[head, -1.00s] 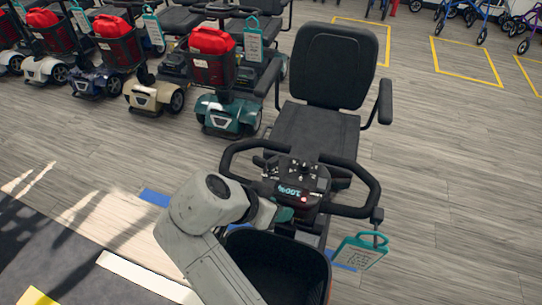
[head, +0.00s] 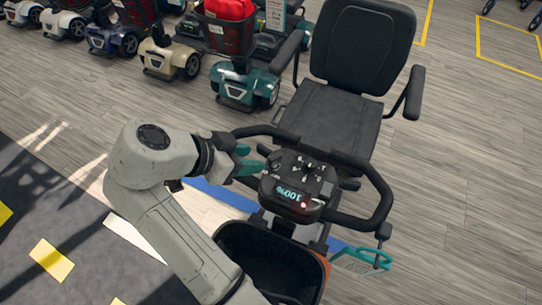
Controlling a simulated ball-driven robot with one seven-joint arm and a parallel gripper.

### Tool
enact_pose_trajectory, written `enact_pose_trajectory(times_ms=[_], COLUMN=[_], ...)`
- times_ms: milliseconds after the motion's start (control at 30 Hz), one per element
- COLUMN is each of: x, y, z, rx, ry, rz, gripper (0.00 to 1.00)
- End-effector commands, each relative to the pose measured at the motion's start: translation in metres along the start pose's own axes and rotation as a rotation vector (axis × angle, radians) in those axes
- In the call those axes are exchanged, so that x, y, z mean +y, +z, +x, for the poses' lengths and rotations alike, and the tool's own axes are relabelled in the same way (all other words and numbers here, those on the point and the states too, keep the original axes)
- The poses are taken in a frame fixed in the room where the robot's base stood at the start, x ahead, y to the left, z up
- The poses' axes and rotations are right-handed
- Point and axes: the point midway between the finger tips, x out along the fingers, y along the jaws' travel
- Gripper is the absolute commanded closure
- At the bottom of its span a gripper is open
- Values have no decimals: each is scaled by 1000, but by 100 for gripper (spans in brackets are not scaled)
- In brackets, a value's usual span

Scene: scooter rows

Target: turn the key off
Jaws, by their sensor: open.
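The scooter's control console (head: 298,186) sits between its black looped handlebars (head: 375,195). Its display (head: 288,192) is lit and reads 100%, upside down in the head view. A small red light (head: 303,205) glows beside it. I cannot make out the key; it is too small or hidden. My gripper (head: 252,160) has teal fingers and is open, just left of the console near the left handlebar loop. I see nothing between the fingers. Whether a fingertip touches the console or the bar, I cannot tell.
The black seat (head: 330,118) stands behind the console. A black front basket (head: 270,262) is below it, close to my arm. Other scooters (head: 240,85) are parked at upper left. Open floor lies to the right.

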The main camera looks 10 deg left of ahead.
Motion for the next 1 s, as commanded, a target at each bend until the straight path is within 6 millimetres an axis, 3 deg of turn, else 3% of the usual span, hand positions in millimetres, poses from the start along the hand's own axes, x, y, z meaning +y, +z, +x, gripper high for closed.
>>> enact_pose_trajectory(times_ms=[100,433,833,1000], x=[1,0,0,0], y=[0,-1,0,0], z=[26,71,80,80], rx=[1,0,0,0], ry=[5,1,-1,-1], rz=[1,0,0,0], gripper=[57,57,57,72])
